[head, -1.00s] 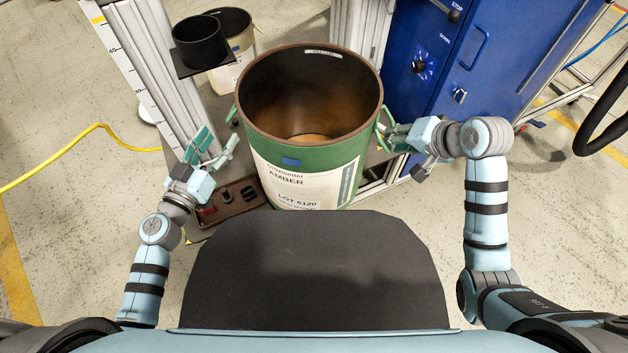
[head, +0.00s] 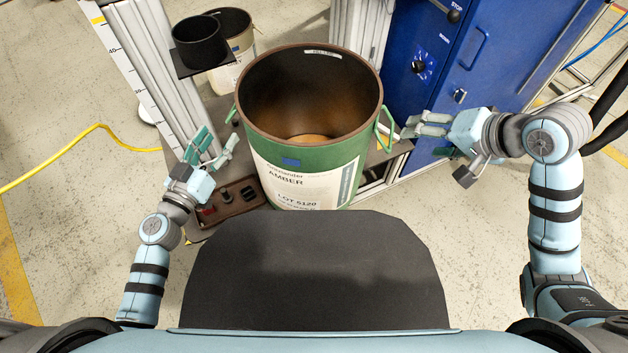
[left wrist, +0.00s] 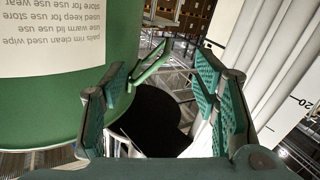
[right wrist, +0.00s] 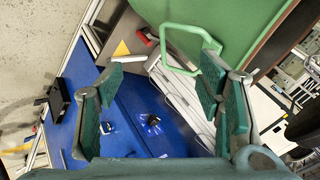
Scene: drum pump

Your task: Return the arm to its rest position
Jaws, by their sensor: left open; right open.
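My left gripper (head: 212,152) is open and empty, to the left of the green drum (head: 350,182). In the left wrist view its open fingers (left wrist: 168,95) point past the drum's left handle (left wrist: 150,68), with a gap between the finger pads. My right gripper (head: 425,127) is open and empty, to the right of the drum and apart from its right handle (head: 387,130). In the right wrist view the green handle (right wrist: 178,68) shows beyond the open fingers (right wrist: 160,95). The drum stands upright and open, with brown residue inside and a white AMBER label.
A blue cabinet (head: 490,60) with knobs stands behind my right gripper. A black cup (head: 200,45) sits on a small plate by the grey column (head: 150,70). A brown tray (head: 232,200) lies below my left gripper. A yellow cable (head: 70,150) runs across the floor at left.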

